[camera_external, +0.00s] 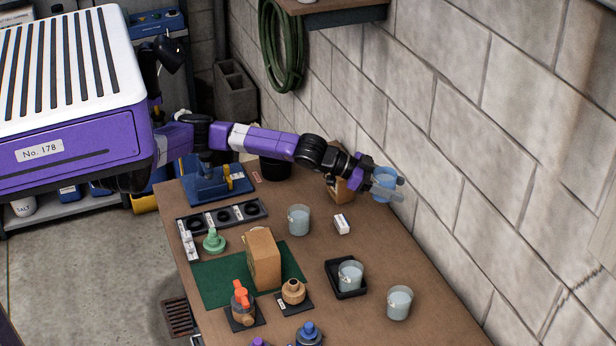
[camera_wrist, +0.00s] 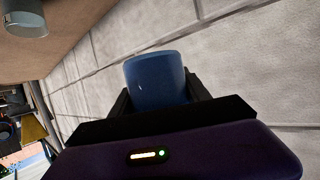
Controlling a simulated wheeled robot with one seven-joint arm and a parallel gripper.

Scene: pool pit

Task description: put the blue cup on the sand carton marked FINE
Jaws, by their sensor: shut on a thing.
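My gripper (camera_external: 386,186) is shut on the blue cup (camera_external: 384,178) and holds it up near the block wall, above the far right side of the table. The cup also shows in the wrist view (camera_wrist: 156,80) between my dark fingers (camera_wrist: 158,100). One tan carton (camera_external: 262,258) stands on a green mat (camera_external: 210,284). Another tan carton (camera_external: 341,190) stands at the back of the table, partly hidden behind my wrist. I cannot read FINE on either carton.
Clear greyish cups stand on the table, one near the middle (camera_external: 299,220), one on a black tray (camera_external: 332,268) and one at the right (camera_external: 399,303). A small white block (camera_external: 342,224) lies near the middle. Valve-like fittings (camera_external: 242,303) stand at the front. The block wall (camera_external: 450,130) is close beside my gripper.

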